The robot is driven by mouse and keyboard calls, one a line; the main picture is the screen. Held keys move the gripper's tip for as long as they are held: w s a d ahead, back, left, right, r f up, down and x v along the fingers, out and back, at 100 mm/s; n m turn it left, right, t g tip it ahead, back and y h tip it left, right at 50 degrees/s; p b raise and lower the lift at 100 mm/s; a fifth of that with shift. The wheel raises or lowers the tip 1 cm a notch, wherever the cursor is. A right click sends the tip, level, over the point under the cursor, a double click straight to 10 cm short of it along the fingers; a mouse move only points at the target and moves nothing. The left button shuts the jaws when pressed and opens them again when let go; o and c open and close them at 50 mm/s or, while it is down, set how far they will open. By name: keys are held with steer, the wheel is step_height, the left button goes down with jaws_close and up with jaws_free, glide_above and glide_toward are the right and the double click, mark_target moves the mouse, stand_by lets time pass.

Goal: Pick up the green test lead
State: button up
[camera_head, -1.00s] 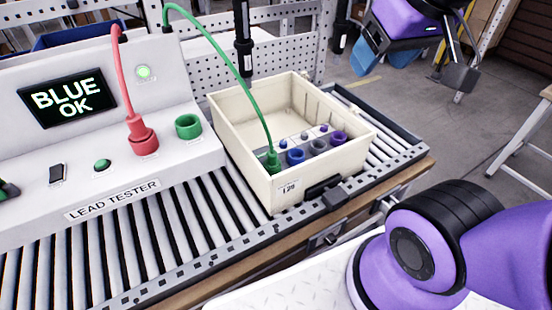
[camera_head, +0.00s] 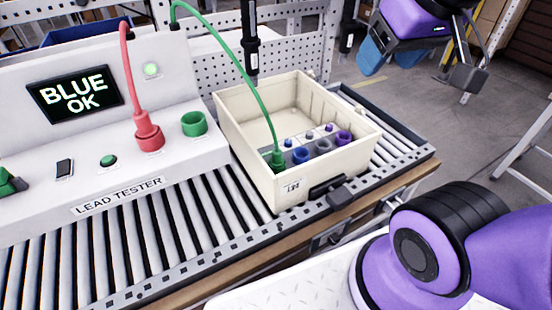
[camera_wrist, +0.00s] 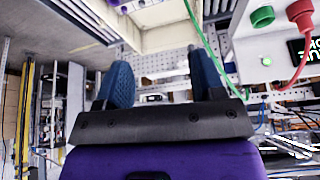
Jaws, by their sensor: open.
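The green test lead (camera_head: 247,79) arches from behind the tester down into the cream bin (camera_head: 234,144). Its green plug (camera_head: 278,160) stands upright at the left end of a row of sockets inside the bin's front. My gripper (camera_head: 378,52) is at the upper right in the head view, beyond and right of the bin and apart from the lead. In the wrist view my gripper (camera_wrist: 163,80) has its blue fingers wide apart with nothing between them. The green lead (camera_wrist: 205,45) passes there near the right finger, farther off; its plug is out of view.
The tester (camera_head: 120,209) reads "BLUE OK". A red lead (camera_head: 149,133) is plugged into it beside an empty green socket (camera_head: 193,124). Blue (camera_head: 300,154), grey and purple sockets sit right of the green plug. A perforated panel (camera_head: 290,45) stands behind the bin.

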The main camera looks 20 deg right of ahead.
steer(key=m+g, duration=0.5)
glide_above(277, 151)
steer(key=f, duration=2.9)
steer(key=shift+d, duration=0.25)
step_height(277, 151, down, 6)
steer(key=shift+w+r, duration=0.1)
steer(key=shift+r, duration=0.15)
steer(key=shift+a+f, duration=0.15)
steer(key=shift+f, duration=1.3)
steer(key=shift+a+f, duration=0.1)
steer(key=shift+f, duration=1.35)
steer(key=c, duration=1)
